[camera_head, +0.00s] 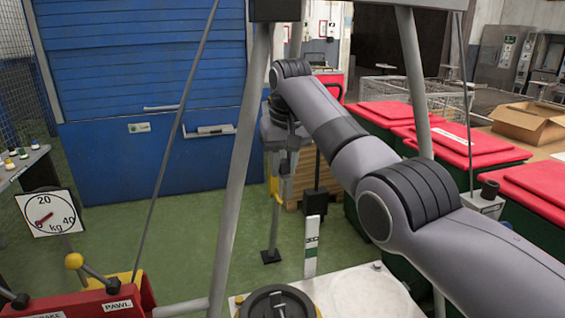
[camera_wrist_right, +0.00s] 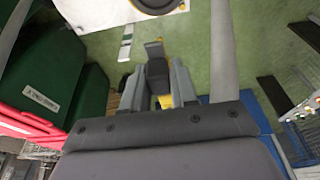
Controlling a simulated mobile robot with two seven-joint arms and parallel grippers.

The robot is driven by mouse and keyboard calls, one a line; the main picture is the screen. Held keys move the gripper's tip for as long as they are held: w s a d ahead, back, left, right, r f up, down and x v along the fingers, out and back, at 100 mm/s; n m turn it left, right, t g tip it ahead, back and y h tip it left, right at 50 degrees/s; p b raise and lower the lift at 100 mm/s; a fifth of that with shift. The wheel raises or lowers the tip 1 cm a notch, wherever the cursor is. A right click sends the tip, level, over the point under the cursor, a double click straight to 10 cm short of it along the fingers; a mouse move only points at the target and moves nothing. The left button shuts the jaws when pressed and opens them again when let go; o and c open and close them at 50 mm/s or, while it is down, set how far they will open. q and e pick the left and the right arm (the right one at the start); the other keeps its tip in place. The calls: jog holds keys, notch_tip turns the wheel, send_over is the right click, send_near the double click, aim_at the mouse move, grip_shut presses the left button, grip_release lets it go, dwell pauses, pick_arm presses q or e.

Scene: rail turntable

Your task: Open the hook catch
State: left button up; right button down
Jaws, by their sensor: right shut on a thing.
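My right gripper (camera_head: 279,180) reaches down in the middle of the head view, behind a grey frame leg. In the right wrist view the fingers of my right gripper (camera_wrist_right: 160,90) are closed on the two sides of a dark block (camera_wrist_right: 158,72). A yellow part (camera_wrist_right: 165,102) shows just below the block, between the fingers; a yellow part (camera_head: 275,190) also shows at the fingers in the head view. I cannot tell clearly which piece is the hook catch or whether it is open. My left gripper is not in view.
Grey frame legs (camera_head: 238,170) stand close to my right arm. A dial (camera_head: 49,213) and a red panel (camera_head: 80,304) are at the left. A white-green post (camera_head: 311,246) and a black disc (camera_head: 262,304) stand below. Red-lidded bins (camera_head: 465,145) are at the right. Green floor lies open at the left.

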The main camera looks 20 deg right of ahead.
aim_at(285, 175)
jog(key=c, duration=1)
grip_release()
jog(key=shift+f, duration=0.1)
jog(key=shift+o, duration=0.2)
jog(key=shift+v, duration=3.6)
